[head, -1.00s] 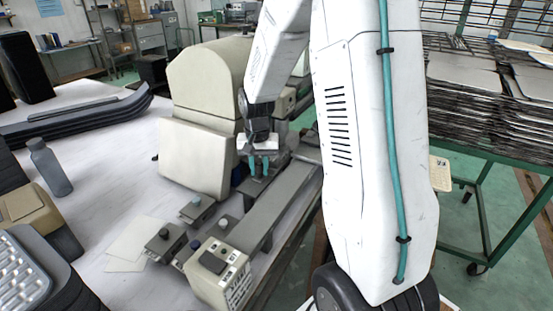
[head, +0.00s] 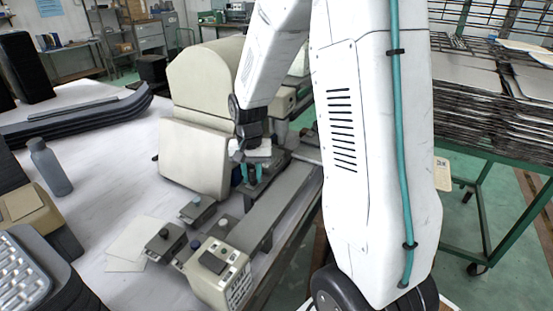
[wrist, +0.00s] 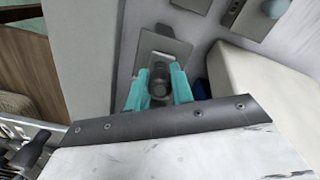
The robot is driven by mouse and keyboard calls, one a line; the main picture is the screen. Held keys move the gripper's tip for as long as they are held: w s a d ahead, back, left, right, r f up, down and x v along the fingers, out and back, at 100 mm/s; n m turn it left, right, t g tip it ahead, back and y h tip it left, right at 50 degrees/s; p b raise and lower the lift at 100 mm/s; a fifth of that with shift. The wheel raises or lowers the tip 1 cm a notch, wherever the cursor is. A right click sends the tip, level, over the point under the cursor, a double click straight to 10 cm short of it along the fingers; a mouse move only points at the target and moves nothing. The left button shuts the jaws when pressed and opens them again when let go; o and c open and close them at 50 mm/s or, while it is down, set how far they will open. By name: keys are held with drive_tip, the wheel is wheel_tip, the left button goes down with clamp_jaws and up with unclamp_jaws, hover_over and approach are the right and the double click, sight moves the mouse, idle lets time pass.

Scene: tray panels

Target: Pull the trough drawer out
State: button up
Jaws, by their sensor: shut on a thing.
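My gripper (wrist: 158,92) has teal fingers closed around a dark round knob (wrist: 159,80) on a flat grey plate (wrist: 165,47), which I take to be the trough drawer. In the head view my gripper (head: 251,173) is low beside the beige machine (head: 210,85), near the far end of the long grey bar. The knob is mostly hidden there by the fingers. Two similar grey plates with knobs lie nearer the camera: one with a blue-topped knob (head: 198,211) and one with a dark knob (head: 166,243).
A beige control box (head: 217,272) with buttons stands at the near end of the long grey bar (head: 275,205). The beige machine body is close to the left of my gripper. A grey bottle (head: 50,168) and paper sheets (head: 135,243) are on the white table.

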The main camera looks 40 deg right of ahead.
drive_tip(key=shift+s+a, duration=0.3)
drive_tip(key=shift+a, duration=0.5)
drive_tip(key=shift+s+a, duration=0.25)
drive_tip(key=shift+a, duration=0.6)
drive_tip(key=shift+s+a, duration=0.3)
drive_tip(key=shift+a, duration=0.5)
drive_tip(key=o, duration=0.7)
wheel_tip(320, 180, up, 7)
